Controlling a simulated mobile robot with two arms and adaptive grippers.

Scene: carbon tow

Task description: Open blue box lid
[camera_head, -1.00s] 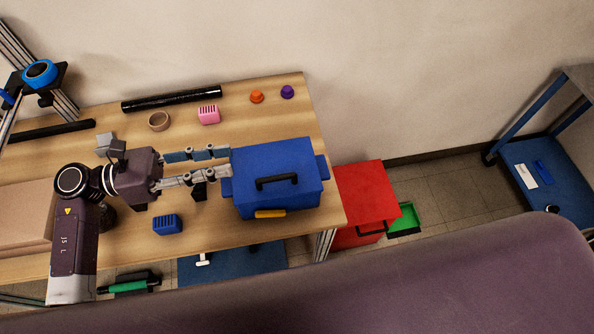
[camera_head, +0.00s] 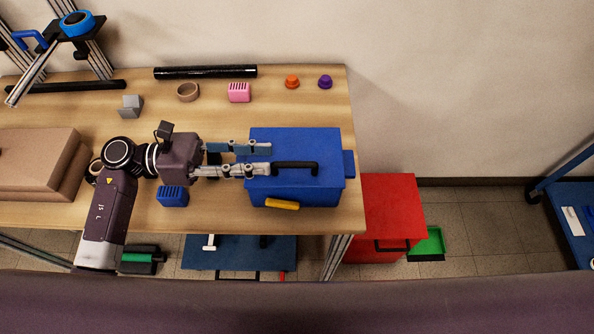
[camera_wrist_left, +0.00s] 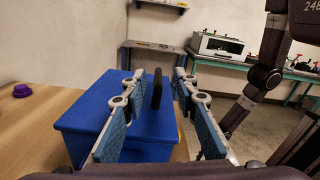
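The blue box (camera_head: 295,190) stands near the right end of the wooden table, its lid (camera_head: 310,145) shut. A black handle (camera_head: 295,165) lies across the lid, and a yellow latch (camera_head: 282,204) is on the front side. My left gripper (camera_head: 269,159) reaches in from the left over the lid, its fingers apart and its tips close to the handle's left end. In the left wrist view the handle (camera_wrist_left: 158,88) stands between the open fingers (camera_wrist_left: 156,84), apart from both. The box (camera_wrist_left: 85,125) fills the space below them. My right gripper is not in view.
A small blue block (camera_head: 173,197) lies below my left wrist. Pink block (camera_head: 239,92), tape ring (camera_head: 188,91), orange knob (camera_head: 292,81) and purple knob (camera_head: 325,81) lie toward the back. A red cabinet (camera_head: 392,210) stands on the floor right of the table.

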